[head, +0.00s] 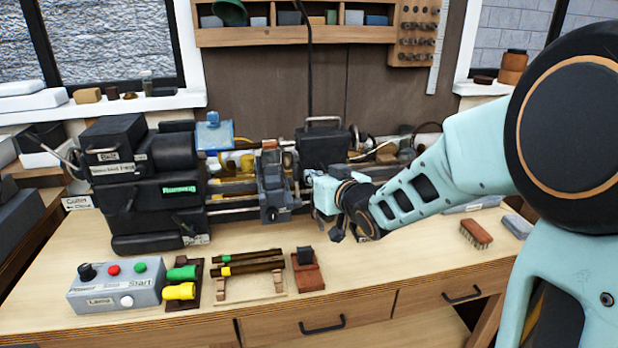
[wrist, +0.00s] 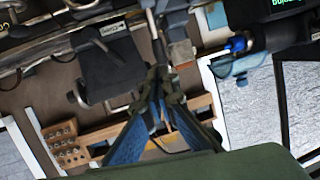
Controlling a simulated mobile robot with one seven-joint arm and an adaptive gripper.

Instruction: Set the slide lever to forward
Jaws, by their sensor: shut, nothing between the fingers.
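The lathe carriage (head: 272,190) stands mid-bed, a grey and dark block with a brownish top and a small labelled dark part low on its front. I cannot make out the slide lever or its setting for certain. My gripper (head: 340,230) is just right of the carriage, in front of the dark handled box. The wrist view is upside down; there my gripper (wrist: 163,72) has its blue-lined fingers together with nothing between them. The fingertips appear beside the carriage (wrist: 181,52) and the dark box (wrist: 110,62); contact cannot be told.
The black headstock (head: 140,190) with a green lit display is at the left. The dark handled box (head: 323,150) stands on the bed's right half. In front are a control box (head: 115,290), a rack of rods (head: 245,270) and a brush (head: 476,234). The front right bench is mostly clear.

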